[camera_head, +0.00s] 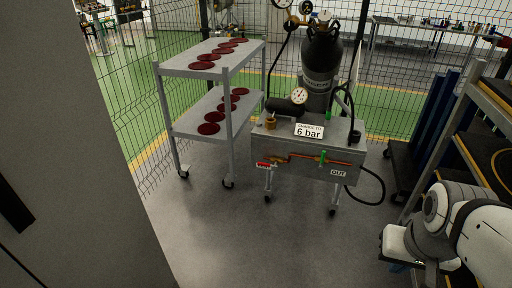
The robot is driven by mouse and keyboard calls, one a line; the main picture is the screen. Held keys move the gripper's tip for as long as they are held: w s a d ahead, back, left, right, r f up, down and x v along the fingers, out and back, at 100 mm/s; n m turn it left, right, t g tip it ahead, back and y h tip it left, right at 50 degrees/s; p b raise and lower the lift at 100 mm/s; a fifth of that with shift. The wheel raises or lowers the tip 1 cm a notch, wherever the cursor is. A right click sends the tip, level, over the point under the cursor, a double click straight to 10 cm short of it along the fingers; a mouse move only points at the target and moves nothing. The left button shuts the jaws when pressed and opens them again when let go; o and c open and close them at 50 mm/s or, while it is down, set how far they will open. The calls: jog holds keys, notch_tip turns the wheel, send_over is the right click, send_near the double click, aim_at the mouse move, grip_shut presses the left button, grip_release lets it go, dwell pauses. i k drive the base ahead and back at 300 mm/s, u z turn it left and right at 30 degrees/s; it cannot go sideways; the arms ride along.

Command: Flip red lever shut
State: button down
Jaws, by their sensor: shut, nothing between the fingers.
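A grey wheeled cart (300,168) stands in the middle, with a copper-orange pipe (345,163) along its front. At the pipe's left end is a small red piece (264,164) with white marks. It is too small to tell the red lever from a label, or how the lever is turned. A green lever (323,157) stands upright further right on the pipe, above an OUT label (338,173). My white arm is at the lower right, apart from the cart. My gripper's fingers cannot be made out.
A black gas cylinder (321,65), a gauge (299,95) and a "6 bar" sign (309,131) are on or behind the cart. A shelf trolley (195,66) with dark red discs stands left. A rack (488,115) is at right. Floor in front is clear.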

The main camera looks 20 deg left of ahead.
aim_at(264, 164)
jog(key=u, duration=0.45)
jog(key=i, duration=1.3)
jog(key=u, duration=0.5)
jog(key=k, duration=0.85)
jog(key=u, duration=0.2)
jog(key=i, duration=0.85)
jog(key=z, duration=0.05)
